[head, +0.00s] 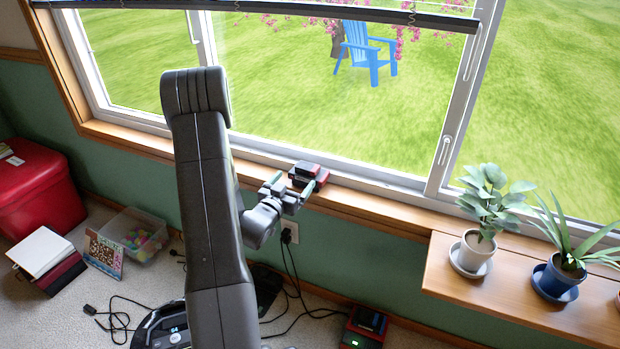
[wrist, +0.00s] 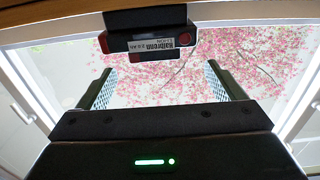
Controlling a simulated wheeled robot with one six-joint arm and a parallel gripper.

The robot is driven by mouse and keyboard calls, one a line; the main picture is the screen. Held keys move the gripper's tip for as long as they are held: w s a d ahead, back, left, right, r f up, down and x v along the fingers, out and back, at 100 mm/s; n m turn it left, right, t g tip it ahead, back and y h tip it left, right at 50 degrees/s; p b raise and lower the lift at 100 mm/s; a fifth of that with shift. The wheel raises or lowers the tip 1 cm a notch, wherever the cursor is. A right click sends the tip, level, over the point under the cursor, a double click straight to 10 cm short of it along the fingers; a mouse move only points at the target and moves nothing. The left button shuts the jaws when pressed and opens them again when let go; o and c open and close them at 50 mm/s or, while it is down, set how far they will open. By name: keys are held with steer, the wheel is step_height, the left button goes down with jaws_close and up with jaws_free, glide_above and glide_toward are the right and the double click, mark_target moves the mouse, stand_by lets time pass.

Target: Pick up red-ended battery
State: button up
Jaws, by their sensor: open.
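The red-ended battery (head: 305,171) is a black block with red ends. It sits on the wooden window sill in the head view. In the wrist view the battery (wrist: 147,38) shows at the top centre, with a white printed label and red at its ends. My gripper (head: 294,187) is open at the sill, its two fingers to either side of the battery's near side. In the wrist view the gripper (wrist: 160,85) has its fingers apart with the battery beyond and between them; I cannot tell whether they touch it.
The window glass and frame (head: 440,150) stand right behind the sill (head: 370,208). Two potted plants (head: 478,250) (head: 560,275) stand on a wooden shelf at the right. A black and red device (head: 364,327) and cables lie on the floor below. A red box (head: 35,185) is at the left.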

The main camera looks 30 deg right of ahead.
mark_target(304, 170)
steer(key=x, duration=0.3)
steer(key=shift+d, duration=0.15)
steer(key=shift+s+r+b+x, duration=0.1)
steer(key=shift+b+x, duration=0.1)
steer(key=shift+x, duration=1.15)
steer(key=shift+s+r+b+x, duration=0.15)
steer(key=shift+b+x, duration=0.05)
steer(key=shift+x, duration=1.15)
steer(key=shift+d+r, duration=0.1)
steer(key=shift+d, duration=0.1)
steer(key=c, duration=1.4)
